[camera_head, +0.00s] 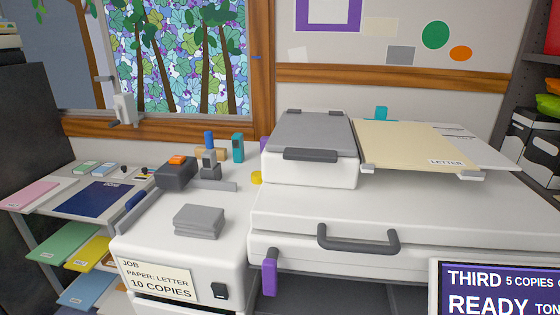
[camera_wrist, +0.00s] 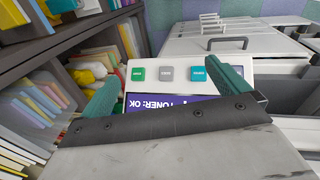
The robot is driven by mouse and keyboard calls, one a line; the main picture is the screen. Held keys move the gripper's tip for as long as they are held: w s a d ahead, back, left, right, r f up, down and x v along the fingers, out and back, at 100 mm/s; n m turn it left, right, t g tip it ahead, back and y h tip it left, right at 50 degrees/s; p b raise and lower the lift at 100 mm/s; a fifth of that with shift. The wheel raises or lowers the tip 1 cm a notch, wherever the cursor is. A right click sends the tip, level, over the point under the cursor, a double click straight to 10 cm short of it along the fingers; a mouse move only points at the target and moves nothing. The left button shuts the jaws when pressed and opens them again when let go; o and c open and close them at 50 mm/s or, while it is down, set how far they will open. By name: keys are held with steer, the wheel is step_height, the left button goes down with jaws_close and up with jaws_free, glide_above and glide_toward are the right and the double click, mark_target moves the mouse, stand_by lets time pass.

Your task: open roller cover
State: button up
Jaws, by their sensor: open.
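A grey cover (camera_head: 311,132), which looks like the roller cover, lies closed on the white box at the left top of the copier. A dark handle (camera_head: 310,155) runs along its front edge, and two small dark hinge-like pieces sit at its back edge. My gripper (camera_wrist: 165,85) shows in the wrist view, with two teal fingers spread wide and nothing between them. It is over the copier's control panel (camera_wrist: 258,70), apart from the cover. My gripper does not show in the head view.
A cream letter tray (camera_head: 407,143) sticks out right of the cover. Below is a large white lid with a dark handle (camera_head: 358,238); a purple lever (camera_head: 269,276) hangs at its left. A grey stack (camera_head: 198,221) lies on the left unit. Shelves (camera_wrist: 60,45) stand close by my gripper's left.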

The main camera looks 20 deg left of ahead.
steer(key=w+a+r+n+t+h, duration=0.1)
steer(key=w+a+n+t, duration=0.1)
steer(key=w+a+n, duration=0.1)
steer(key=w+a+r+n+t+h, duration=0.2)
steer(key=w+a+n+t, duration=0.1)
steer(key=w+n, duration=0.3)
steer(key=w+a+r+n+t+h, duration=0.1)
steer(key=w+a+n+t+h, duration=0.1)
steer(key=n, duration=0.6)
steer(key=shift+w+a+r+t, duration=0.2)
steer(key=shift+w+a+t, duration=0.15)
steer(key=shift+w+a, duration=0.4)
steer(key=shift+w+a+r+t, duration=0.2)
steer(key=shift+w+a+t, duration=0.15)
steer(key=shift+w+a, duration=0.35)
steer(key=w+a+r+n+t+y, duration=0.25)
steer(key=a+n+t, duration=0.25)
steer(key=a+n, duration=0.5)
steer(key=n+t+y, duration=0.3)
steer(key=n+y, duration=0.5)
steer(key=y, duration=0.1)
glide_toward(310, 158)
steer(key=x, duration=0.9)
steer(key=shift+w+a, duration=0.1)
steer(key=shift+w, duration=0.25)
